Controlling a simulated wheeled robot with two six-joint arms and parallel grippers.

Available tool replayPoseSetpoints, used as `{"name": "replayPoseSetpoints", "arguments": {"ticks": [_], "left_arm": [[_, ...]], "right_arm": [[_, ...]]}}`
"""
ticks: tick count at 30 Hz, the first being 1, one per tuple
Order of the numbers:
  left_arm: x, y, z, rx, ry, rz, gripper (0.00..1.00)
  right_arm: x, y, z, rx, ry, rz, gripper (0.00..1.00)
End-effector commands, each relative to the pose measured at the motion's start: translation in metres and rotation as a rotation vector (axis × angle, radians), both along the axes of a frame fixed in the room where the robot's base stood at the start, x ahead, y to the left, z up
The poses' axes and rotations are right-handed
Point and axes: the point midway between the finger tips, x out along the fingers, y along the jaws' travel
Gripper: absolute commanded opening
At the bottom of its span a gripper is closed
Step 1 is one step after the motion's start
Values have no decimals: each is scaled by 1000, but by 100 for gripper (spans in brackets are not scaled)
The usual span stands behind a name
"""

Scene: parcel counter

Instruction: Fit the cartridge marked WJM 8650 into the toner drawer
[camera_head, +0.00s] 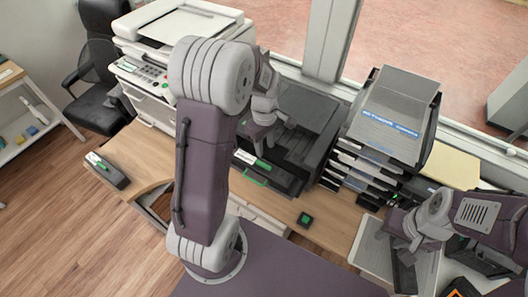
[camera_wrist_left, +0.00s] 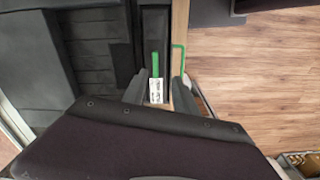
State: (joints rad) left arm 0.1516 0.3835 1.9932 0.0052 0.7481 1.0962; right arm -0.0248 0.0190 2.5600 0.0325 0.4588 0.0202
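The black printer (camera_head: 312,108) stands on the counter with its front drawer out; the drawer's green handle (camera_head: 250,180) faces the front and also shows in the left wrist view (camera_wrist_left: 179,58). A dark cartridge with a green strip and white label (camera_head: 251,160) lies in the drawer area; its label shows in the left wrist view (camera_wrist_left: 156,92). Its lettering is too small to read. My left gripper (camera_head: 262,142) is above it, fingers apart on either side (camera_wrist_left: 160,92). Another labelled dark cartridge (camera_head: 108,172) lies at the counter's left end. My right gripper (camera_head: 402,250) is at the right; its opening is unclear.
A white copier (camera_head: 150,95) stands behind left. A stack of paper trays (camera_head: 385,130) stands right of the printer. A small black block with green (camera_head: 305,219) lies on the front counter. A pale tray (camera_head: 372,250) lies near my right gripper. Wood counter between is partly clear.

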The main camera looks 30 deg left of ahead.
Motion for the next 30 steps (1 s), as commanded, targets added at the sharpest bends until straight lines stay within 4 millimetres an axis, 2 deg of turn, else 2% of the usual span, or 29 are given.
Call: {"name": "replayPoseSetpoints", "arguments": {"ticks": [3, 6, 10, 14, 30], "left_arm": [[-42, -30, 4, 10, -36, -472, 34], [-76, -48, 3, 30, -67, -849, 34], [-104, -58, -1, 53, -86, -1152, 34], [-111, -60, -2, 59, -90, -1232, 34], [-110, -60, -2, 58, -88, -1227, 34]], "right_arm": [[0, 0, 0, 0, 0, 0, 34], [0, 0, 0, 0, 0, 0, 34], [0, 0, 0, 0, 0, 0, 34], [0, 0, 0, 0, 0, 0, 34], [0, 0, 0, 0, 0, 0, 34]]}}
